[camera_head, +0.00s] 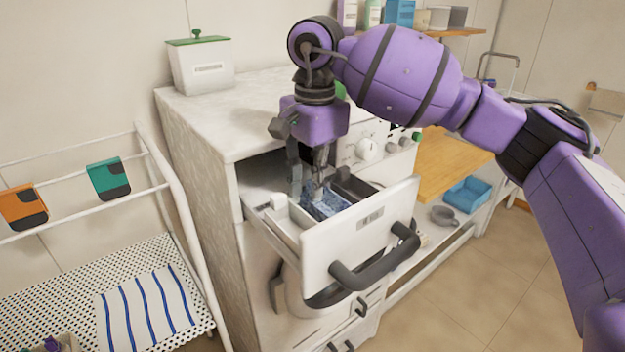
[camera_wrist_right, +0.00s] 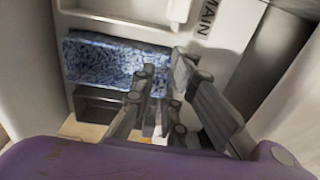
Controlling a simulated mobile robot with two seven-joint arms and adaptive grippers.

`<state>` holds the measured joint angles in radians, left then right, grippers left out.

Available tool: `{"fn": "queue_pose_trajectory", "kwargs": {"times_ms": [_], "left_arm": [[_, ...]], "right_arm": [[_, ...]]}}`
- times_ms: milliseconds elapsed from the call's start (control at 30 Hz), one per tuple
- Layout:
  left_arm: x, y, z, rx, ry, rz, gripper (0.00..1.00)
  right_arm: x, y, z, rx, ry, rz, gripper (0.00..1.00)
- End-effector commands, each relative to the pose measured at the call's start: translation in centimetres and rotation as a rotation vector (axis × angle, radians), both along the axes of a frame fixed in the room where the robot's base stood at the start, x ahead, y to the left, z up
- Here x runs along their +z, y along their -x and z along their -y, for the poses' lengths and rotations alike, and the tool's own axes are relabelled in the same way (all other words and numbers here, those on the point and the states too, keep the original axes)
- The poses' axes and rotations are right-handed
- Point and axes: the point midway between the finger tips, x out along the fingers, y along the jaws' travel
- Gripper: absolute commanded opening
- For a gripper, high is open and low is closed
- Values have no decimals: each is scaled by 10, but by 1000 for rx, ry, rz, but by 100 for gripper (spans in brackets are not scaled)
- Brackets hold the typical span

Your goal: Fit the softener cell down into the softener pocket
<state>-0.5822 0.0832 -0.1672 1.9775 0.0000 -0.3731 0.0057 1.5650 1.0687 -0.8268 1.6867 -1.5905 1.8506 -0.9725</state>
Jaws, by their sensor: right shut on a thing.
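My right gripper (camera_head: 318,190) reaches down into the open drawer of the white cabinet, and its fingers also show in the wrist view (camera_wrist_right: 160,92). My left gripper is not in view.
The drawer front (camera_head: 360,232) has a dark handle (camera_head: 375,268). Drawer walls stand close around the fingers, and "MAIN" is printed inside. A white bin with a green lid (camera_head: 200,65) stands on the cabinet. A white rack (camera_head: 165,190) is at left.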

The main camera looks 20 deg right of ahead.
Motion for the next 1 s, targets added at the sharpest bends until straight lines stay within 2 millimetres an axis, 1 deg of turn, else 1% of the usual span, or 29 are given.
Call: {"fn": "queue_pose_trajectory", "kwargs": {"times_ms": [33, 167, 467, 567, 667, 1000], "left_arm": [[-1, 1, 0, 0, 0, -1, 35], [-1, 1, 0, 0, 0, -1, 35], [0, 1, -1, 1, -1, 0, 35], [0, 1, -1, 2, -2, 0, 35], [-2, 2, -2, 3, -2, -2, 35], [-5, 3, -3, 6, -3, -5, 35]], "right_arm": [[-2, 0, 0, 0, 0, -1, 14], [-1, 0, 0, 0, 0, -1, 31], [-1, 0, 0, 0, 0, -1, 31], [5, 0, 0, 0, 0, 1, 31], [19, -1, 0, -1, -1, 2, 31], [90, 3, 1, -1, 0, 1, 31]]}}
